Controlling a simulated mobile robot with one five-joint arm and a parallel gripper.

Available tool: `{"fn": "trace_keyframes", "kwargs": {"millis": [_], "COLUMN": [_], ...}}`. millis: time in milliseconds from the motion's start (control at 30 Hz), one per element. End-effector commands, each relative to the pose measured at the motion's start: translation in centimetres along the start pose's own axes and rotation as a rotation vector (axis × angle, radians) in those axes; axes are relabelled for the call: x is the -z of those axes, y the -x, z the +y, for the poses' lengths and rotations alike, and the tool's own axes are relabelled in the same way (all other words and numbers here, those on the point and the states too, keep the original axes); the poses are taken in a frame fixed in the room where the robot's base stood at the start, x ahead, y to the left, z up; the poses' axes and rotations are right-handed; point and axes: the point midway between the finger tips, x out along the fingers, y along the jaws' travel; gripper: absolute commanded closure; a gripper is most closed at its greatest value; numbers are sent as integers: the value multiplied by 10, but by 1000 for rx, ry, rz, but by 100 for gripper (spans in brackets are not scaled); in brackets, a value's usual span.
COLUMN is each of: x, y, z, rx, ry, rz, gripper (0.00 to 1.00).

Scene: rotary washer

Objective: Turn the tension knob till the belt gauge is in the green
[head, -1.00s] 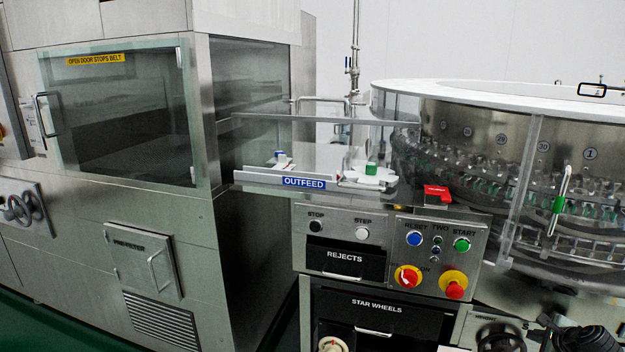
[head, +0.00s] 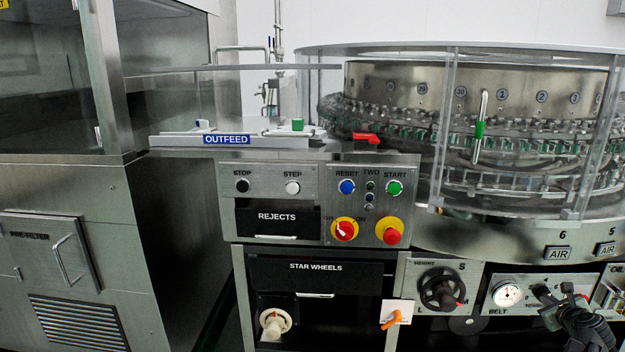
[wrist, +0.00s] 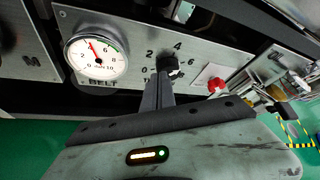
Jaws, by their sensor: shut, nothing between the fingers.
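The belt gauge (wrist: 96,54) is a round white dial above the word BELT; it also shows in the head view (head: 507,293). Its red needle points up and a little left, and a small green band seems to lie to the right of the needle. The black tension knob (wrist: 171,64) sits right of the gauge, inside a number scale. My gripper (wrist: 162,84) is shut and empty, its fingertips just below the knob and covering part of it. I cannot tell whether they touch. In the head view my gripper (head: 552,303) is at the lower right.
A red knob (wrist: 216,84) sits just right of the tension knob. A black handwheel (head: 442,290) is left of the gauge. The glass-guarded rotary washer (head: 520,130) stands above.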

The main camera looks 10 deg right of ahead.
Motion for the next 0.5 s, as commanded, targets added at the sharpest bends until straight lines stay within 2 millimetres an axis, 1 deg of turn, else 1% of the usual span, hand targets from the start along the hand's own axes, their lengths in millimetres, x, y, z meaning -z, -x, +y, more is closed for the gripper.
{"fn": "trace_keyframes", "kwargs": {"millis": [33,200,333,500], "x": [-4,-15,-19,-20], "y": [-9,-30,-37,-37], "z": [-1,-2,-1,-1], "rx": [-1,0,0,1], "ry": [1,2,2,1], "rz": [0,0,1,1], "gripper": [100,100,100,100]}}
